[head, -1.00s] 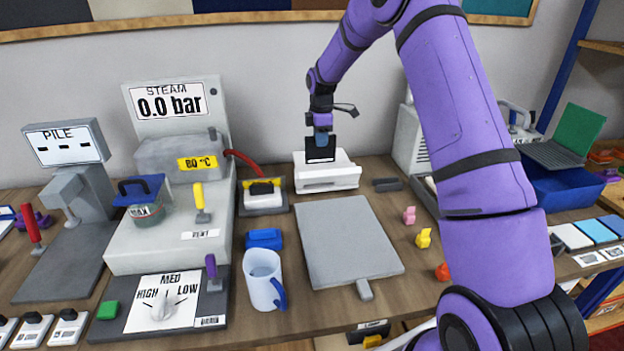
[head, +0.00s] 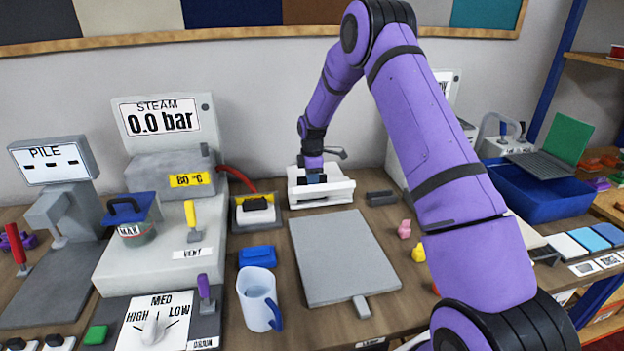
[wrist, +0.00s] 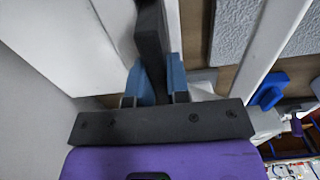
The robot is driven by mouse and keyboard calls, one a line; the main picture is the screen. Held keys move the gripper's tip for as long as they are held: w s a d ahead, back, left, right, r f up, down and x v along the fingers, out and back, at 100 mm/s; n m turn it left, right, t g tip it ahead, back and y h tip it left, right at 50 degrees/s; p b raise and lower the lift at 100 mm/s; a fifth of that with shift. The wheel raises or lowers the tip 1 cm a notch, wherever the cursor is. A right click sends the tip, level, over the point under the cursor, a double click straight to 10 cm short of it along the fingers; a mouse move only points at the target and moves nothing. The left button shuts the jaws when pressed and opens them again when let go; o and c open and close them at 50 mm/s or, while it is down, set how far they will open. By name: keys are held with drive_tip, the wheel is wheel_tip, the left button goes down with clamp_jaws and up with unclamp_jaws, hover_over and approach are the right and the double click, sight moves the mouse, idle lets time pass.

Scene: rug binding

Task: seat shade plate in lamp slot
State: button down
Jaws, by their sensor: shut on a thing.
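The white lamp (head: 338,190) stands at the back of the table, against the wall. My gripper (head: 315,179) is low at the lamp, with its blue fingertips just over or in the top of the housing. In the wrist view, my gripper (wrist: 155,88) is shut on the dark shade plate (wrist: 149,32), which sticks out beyond the blue fingers. White surfaces lie close on both sides of the plate there. In the head view the plate is hidden at the lamp, and I cannot tell whether it is in the slot.
A grey board (head: 342,258) lies in front of the lamp. A dark block (head: 381,198) lies to its right and a tray with a black-topped block (head: 256,212) to its left. A white mug (head: 257,297) and a blue block (head: 257,256) stand nearer.

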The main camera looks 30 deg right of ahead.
drive_tip(key=shift+f, duration=0.15)
drive_tip(key=c, duration=1.1)
unclamp_jaws()
wheel_tip(320, 180, up, 12)
drive_tip(key=s+a+r+m+t, duration=0.1)
drive_tip(key=s+a+r+m, duration=0.2)
drive_tip(key=s+r, duration=0.8)
drive_tip(key=s+a+r+m+t, duration=0.2)
drive_tip(key=s+a+r+m, duration=0.15)
drive_tip(key=s+r, duration=0.7)
drive_tip(key=s+a+m+t, duration=0.2)
drive_tip(key=s+m, duration=0.6)
drive_tip(key=s, duration=1.8)
drive_tip(key=shift+a+r, duration=0.25)
drive_tip(key=shift+r, duration=0.1)
